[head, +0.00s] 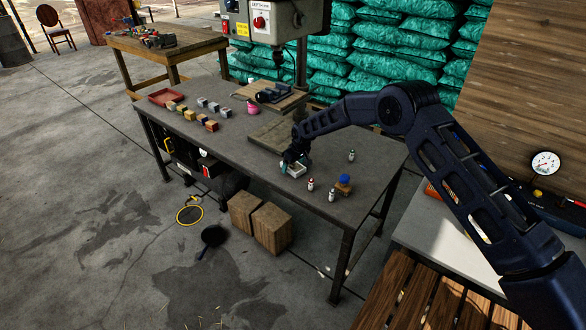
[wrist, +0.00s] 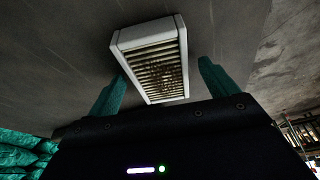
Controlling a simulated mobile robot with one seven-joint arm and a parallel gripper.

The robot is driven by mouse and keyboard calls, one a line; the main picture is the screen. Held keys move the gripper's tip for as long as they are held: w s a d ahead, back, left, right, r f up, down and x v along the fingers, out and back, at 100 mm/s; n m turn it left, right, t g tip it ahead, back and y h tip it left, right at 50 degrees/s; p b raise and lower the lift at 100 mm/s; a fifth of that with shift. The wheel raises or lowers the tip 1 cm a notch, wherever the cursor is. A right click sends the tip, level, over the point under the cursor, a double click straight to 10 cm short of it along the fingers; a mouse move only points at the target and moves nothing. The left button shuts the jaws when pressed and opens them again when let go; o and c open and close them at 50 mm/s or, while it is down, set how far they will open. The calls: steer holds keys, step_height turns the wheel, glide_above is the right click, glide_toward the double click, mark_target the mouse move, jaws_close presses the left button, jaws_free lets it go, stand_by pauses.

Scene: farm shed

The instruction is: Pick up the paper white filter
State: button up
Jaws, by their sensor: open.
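The paper white filter (wrist: 152,62) is a white rectangular frame with pleated, dirt-specked slats. In the wrist view it lies on the dark table top (wrist: 60,60), with its near end between the two teal fingers of my gripper (wrist: 160,92). The fingers are open, one on each side, and a gap shows on the right side. Contact on the left side cannot be told. In the head view the filter (head: 297,170) sits on the workbench (head: 225,137), with my gripper (head: 290,165) right over it, hiding part of it.
Small bottles (head: 311,184) and a blue-topped item (head: 344,181) stand right of the filter. A drill press (head: 270,20) rises behind. Several small blocks (head: 190,114) and a red tray (head: 166,97) are at the far left. The bench front between them is clear.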

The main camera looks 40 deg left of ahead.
steer(key=shift+f, duration=0.1)
steer(key=shift+c, duration=0.3)
steer(key=c, duration=1)
